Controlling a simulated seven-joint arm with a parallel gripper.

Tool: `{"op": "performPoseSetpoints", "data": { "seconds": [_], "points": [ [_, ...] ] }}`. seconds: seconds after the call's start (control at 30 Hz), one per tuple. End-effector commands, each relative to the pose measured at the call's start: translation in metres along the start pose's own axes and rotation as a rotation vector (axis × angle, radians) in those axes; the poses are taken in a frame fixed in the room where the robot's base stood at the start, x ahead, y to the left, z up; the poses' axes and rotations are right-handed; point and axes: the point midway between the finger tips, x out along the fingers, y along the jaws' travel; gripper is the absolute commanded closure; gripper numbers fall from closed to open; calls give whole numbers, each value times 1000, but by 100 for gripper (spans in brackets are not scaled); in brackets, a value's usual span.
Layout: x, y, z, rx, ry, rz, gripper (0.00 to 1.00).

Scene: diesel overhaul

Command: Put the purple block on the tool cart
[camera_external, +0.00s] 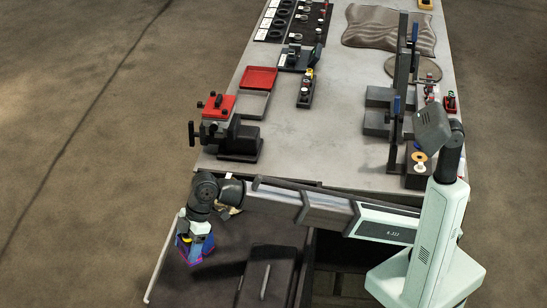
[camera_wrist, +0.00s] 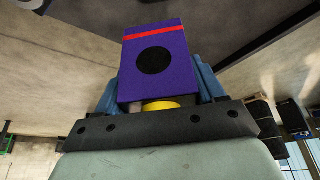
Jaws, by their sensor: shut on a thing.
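The purple block (camera_wrist: 152,62), with a red stripe and a black round spot, is between the blue fingers of my gripper (camera_wrist: 155,90) in the wrist view. My gripper (camera_external: 196,246) is shut on it. In the external view the purple block (camera_external: 184,252) shows small at the lower left, partly hidden by the fingers. It is over the left part of the dark top of the tool cart (camera_external: 212,286), near the pale handle bar (camera_external: 163,262). I cannot tell whether the block touches the cart.
A dark box (camera_external: 268,275) sits on the cart right of my gripper. The grey workbench (camera_external: 325,145) behind holds a black vise (camera_external: 238,138), red and grey trays (camera_external: 258,78), and a tall dark stand (camera_external: 400,85). Bare cart top lies between my gripper and the box.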

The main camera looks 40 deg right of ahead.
Motion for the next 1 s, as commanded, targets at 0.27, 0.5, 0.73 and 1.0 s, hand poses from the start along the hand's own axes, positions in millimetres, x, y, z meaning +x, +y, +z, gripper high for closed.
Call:
{"op": "performPoseSetpoints", "data": {
  "seconds": [0.27, 0.5, 0.73, 1.0],
  "points": [
    [39, 0, 17, 0, 0, 0, 82],
    [55, 0, 23, 0, -1, -1, 82],
    [78, 0, 33, 0, -1, -1, 82],
    [79, 0, 33, 0, 1, 0, 82]
  ]
}}
